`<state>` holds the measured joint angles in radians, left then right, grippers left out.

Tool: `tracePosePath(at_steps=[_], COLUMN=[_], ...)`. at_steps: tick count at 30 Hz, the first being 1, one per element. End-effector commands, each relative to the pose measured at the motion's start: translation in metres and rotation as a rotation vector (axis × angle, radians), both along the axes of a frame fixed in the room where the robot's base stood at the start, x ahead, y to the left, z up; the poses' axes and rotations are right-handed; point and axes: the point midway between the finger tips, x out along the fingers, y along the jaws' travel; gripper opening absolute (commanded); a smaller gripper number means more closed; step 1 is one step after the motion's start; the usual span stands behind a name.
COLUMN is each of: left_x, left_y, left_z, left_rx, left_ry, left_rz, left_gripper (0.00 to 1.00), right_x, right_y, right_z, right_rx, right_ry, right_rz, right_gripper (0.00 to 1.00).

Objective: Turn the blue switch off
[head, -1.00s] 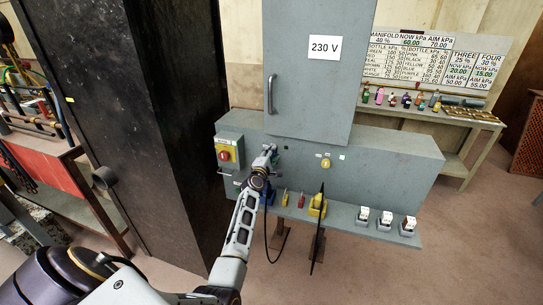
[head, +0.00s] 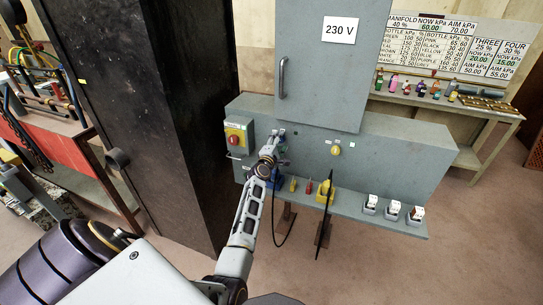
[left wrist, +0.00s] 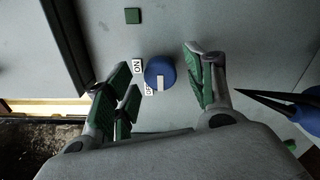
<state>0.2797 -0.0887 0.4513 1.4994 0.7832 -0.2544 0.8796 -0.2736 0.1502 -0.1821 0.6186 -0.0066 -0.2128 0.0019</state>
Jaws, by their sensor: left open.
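The blue switch (left wrist: 160,73) is a round knob with a white bar on the grey panel in the left wrist view. An ON label (left wrist: 137,65) is at its left, and a second label (left wrist: 149,89), seemingly OFF, is below left. The white bar lies toward the knob's lower side. My left gripper (left wrist: 158,72) is open, with green-padded fingers on both sides of the knob and apparently not touching it. In the head view the left gripper (head: 277,140) is at the panel front and largely hides the switch. My right gripper is not in view.
The shelf below (head: 350,200) holds a yellow item (head: 326,189), small tools and white-topped boxes. A tall black cabinet (head: 150,110) stands close on the left.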

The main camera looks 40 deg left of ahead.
Motion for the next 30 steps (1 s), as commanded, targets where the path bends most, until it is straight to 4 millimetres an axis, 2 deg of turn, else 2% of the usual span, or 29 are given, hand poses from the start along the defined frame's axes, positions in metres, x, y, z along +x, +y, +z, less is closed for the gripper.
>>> tracePosePath(at_steps=[21,30], left_x=[-0.069,-0.09], left_y=[-0.016,-0.021], left_z=[-0.001,-0.001], left_rx=[-0.001,-0.001], left_ry=[0.001,0.002], left_rz=[0.002,0.0], left_gripper=[0.54,0.54], right_x=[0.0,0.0], right_y=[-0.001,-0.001], right_z=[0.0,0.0], right_rx=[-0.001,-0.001], right_ry=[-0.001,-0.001], right_rz=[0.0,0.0], right_gripper=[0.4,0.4])
